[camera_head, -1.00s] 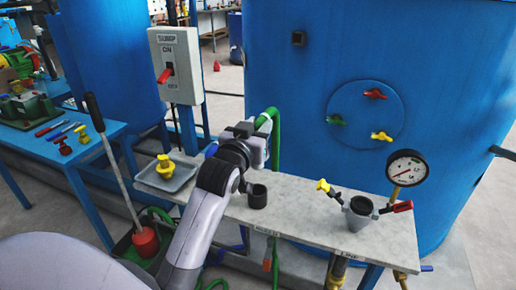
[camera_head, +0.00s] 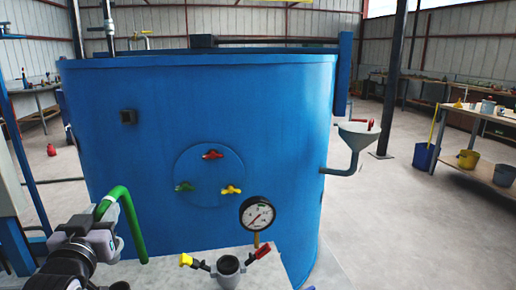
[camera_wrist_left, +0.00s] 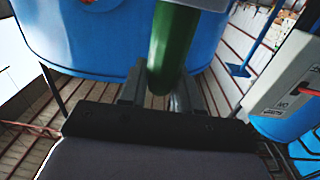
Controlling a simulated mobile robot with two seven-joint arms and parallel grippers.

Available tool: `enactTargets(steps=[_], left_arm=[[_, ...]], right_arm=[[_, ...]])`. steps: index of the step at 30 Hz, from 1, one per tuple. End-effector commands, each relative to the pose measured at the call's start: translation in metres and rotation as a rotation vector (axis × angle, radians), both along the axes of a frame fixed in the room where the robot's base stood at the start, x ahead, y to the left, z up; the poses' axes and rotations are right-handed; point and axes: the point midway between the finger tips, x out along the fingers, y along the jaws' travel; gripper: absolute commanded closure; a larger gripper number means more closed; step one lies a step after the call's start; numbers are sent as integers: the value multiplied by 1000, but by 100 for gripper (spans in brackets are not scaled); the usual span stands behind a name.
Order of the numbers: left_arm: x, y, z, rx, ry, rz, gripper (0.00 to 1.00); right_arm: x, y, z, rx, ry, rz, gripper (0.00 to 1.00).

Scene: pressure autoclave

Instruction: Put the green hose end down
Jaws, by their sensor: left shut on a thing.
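The green hose (camera_head: 132,217) arches up from my left gripper (camera_head: 100,222) and hangs down on its right side in the head view. My left gripper is shut on the hose and holds it at the left, over the near end of the pale bench top. In the left wrist view the green hose (camera_wrist_left: 174,50) stands between the two fingers (camera_wrist_left: 160,92). My right gripper is not in view.
A large blue tank (camera_head: 270,130) stands behind the bench (camera_head: 175,270). A grey cup with yellow and red handles (camera_head: 228,268) and a pressure gauge (camera_head: 257,214) are at the bench's right. A grey funnel (camera_head: 356,138) sticks out from the tank.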

Motion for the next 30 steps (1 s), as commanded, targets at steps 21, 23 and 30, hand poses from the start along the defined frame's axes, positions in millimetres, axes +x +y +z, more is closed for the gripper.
enactTargets(steps=[21, 23, 30], left_arm=[[-107, -96, -108, -23, -3, -190, 100], [-110, -98, -110, -24, -4, -195, 100], [-112, -100, -111, -25, -6, -198, 100]], right_arm=[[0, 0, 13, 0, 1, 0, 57], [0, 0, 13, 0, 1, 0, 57], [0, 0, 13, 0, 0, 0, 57]])
